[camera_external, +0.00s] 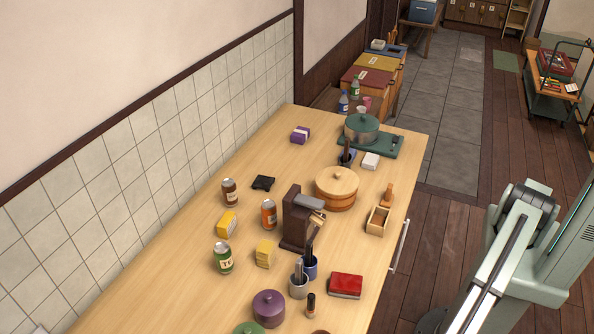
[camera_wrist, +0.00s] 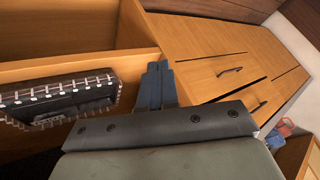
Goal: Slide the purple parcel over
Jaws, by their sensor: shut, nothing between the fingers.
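The purple parcel (camera_external: 300,134) is a small box with a pale band. It lies on the far part of the wooden counter (camera_external: 322,123), near the tiled wall. My gripper (camera_wrist: 160,80) shows in the wrist view as dark fingers shut together with nothing between them. The parcel is not seen in the wrist view, so my gripper is well apart from it. In the external view my arm is at the right, off the counter, and the fingers cannot be made out.
A green pot (camera_external: 361,128) stands right of the parcel. A black item (camera_external: 263,183), a brown can (camera_external: 230,192) and a round wooden tub (camera_external: 337,188) stand nearer. Counter around the parcel is clear. Wooden drawers (camera_wrist: 225,70) and a dark check-edged object (camera_wrist: 60,100) show in the wrist view.

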